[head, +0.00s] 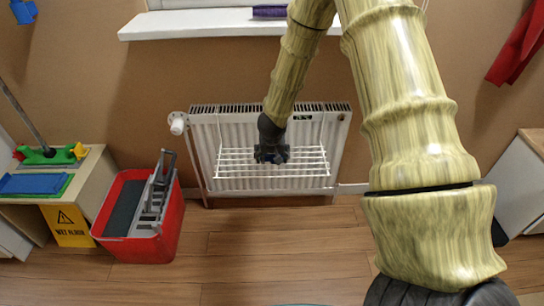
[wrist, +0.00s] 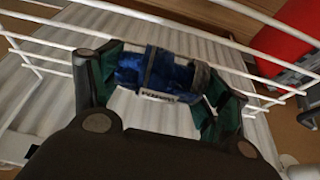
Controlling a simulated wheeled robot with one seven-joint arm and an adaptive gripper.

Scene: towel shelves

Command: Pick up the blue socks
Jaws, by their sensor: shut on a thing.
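The blue socks (wrist: 165,72) show in the wrist view as a small dark blue bundle with a pale label strip. They sit between the fingers of my gripper (wrist: 158,80), which is shut on them. In the head view my gripper (head: 271,157) is at the white wire drying rack (head: 305,170) hung on the radiator (head: 338,125). The socks are too small and too covered to make out clearly in the head view. The rack's wires (wrist: 250,45) run close around the gripper in the wrist view.
A red mop bucket (head: 175,225) stands on the floor at left, beside a low cabinet with a yellow wet-floor sign (head: 68,226). A white windowsill (head: 200,24) with a purple object (head: 269,12) is above the radiator. The wooden floor in front is clear.

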